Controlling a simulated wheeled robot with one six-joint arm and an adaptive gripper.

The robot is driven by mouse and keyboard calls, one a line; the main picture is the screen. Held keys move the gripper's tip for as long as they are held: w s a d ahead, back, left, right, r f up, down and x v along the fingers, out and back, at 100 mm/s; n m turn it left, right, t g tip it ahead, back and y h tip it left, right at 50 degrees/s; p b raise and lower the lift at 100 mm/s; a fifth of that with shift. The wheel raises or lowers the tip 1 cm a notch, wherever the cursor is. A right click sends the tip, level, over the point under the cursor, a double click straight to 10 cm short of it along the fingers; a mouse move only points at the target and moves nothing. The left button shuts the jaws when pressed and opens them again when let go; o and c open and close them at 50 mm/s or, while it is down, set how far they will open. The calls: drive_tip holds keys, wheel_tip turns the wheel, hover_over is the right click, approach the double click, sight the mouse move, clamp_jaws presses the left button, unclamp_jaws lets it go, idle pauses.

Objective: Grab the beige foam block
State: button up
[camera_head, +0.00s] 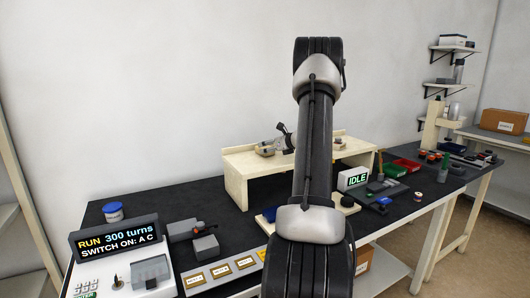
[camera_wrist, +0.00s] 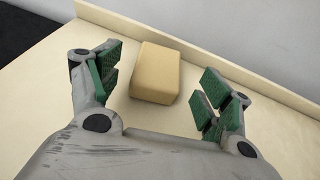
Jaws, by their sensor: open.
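The beige foam block (camera_wrist: 156,73) lies on a pale wooden surface with a low raised rim, seen in the wrist view. My gripper (camera_wrist: 158,85) is open, its green-padded fingers on either side of the block. The block sits between the fingertips, closer to the left finger, and a gap shows on the right. In the head view my arm crosses the middle, and my gripper (camera_head: 284,135) shows small over the wooden riser shelf (camera_head: 237,178).
The wooden shelf stands on a dark-topped bench (camera_head: 150,203). A RUN display (camera_head: 117,238) is at front left, and an IDLE sign (camera_head: 354,179) is right of my arm. Red (camera_head: 404,165) and green (camera_head: 393,171) bins and small tools crowd the bench's right side.

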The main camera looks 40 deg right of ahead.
sight(266, 147)
drive_tip(key=x, duration=0.3)
drive_tip(key=shift+w, duration=0.25)
drive_tip(key=shift+c, duration=0.4)
drive_tip(key=c, duration=1)
